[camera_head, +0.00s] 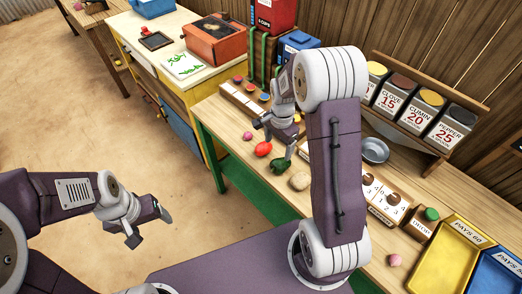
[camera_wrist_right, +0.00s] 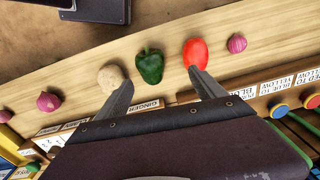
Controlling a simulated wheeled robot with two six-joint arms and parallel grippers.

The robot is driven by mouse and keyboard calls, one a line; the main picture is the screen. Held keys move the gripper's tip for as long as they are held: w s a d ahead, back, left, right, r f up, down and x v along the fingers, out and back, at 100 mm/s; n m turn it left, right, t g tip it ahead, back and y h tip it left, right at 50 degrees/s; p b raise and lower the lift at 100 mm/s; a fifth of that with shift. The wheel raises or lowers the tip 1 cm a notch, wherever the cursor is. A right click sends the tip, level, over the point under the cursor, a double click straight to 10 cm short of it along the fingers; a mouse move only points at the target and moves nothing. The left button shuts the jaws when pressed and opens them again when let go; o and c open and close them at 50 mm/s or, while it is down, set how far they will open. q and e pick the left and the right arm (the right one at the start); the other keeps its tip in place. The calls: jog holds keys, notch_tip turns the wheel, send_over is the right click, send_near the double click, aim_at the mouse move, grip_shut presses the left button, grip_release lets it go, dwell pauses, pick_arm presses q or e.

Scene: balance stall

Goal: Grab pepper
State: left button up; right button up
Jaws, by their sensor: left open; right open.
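A dark green bell pepper (camera_head: 280,166) lies on the wooden counter (camera_head: 236,118). It sits between a red tomato-like vegetable (camera_head: 263,149) and a tan potato-like one (camera_head: 300,181). In the right wrist view the green pepper (camera_wrist_right: 150,66) lies just beyond the gap between my right fingertips. My right gripper (camera_head: 275,140) is open and empty, close to the pepper; contact cannot be told. A spice container labelled PEPPER 25 (camera_head: 452,127) stands at the right end of the rack. My left gripper (camera_head: 150,228) is open and empty, over the floor left of the counter.
A pink onion (camera_head: 247,136) lies beyond the red vegetable. A metal bowl (camera_head: 374,150) stands below the rack. Yellow (camera_head: 446,262) and blue (camera_head: 497,272) trays are at the lower right. Label blocks line the back of the counter in the right wrist view.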

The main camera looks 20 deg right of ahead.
aim_at(281, 161)
jog(key=shift+s+d+f, duration=0.15)
jog(key=shift+f, duration=0.2)
jog(key=shift+s+d+f, duration=0.15)
jog(key=shift+s+d, duration=0.05)
jog(key=shift+s, duration=0.05)
jog(key=shift+s+d, duration=0.25)
jog(key=shift+s, duration=0.05)
notch_tip(281, 161, down, 3)
jog(key=shift+s+f+p, duration=0.1)
jog(key=shift+s+p, duration=0.05)
jog(key=shift+p, duration=0.2)
jog(key=shift+w+a+f, duration=0.1)
jog(key=shift+w+f, duration=0.2)
jog(key=shift+f, duration=0.1)
jog(key=f, duration=0.3)
jog(key=f+p, duration=0.1)
jog(key=shift+s+f, duration=0.3)
jog(key=shift+f, duration=0.05)
jog(key=shift+w+f, duration=0.15)
jog(key=c, duration=1.3)
jog(key=shift+r, duration=0.5)
jog(key=shift+c, duration=0.2)
notch_tip(281, 161, up, 3)
jog(key=shift+f+b, duration=0.1)
jog(key=shift+b, duration=0.3)
jog(key=s+d+r+b, duration=0.1)
jog(key=s+d+r, duration=0.5)
jog(key=d, duration=0.4)
jog(key=shift+r, duration=0.65)
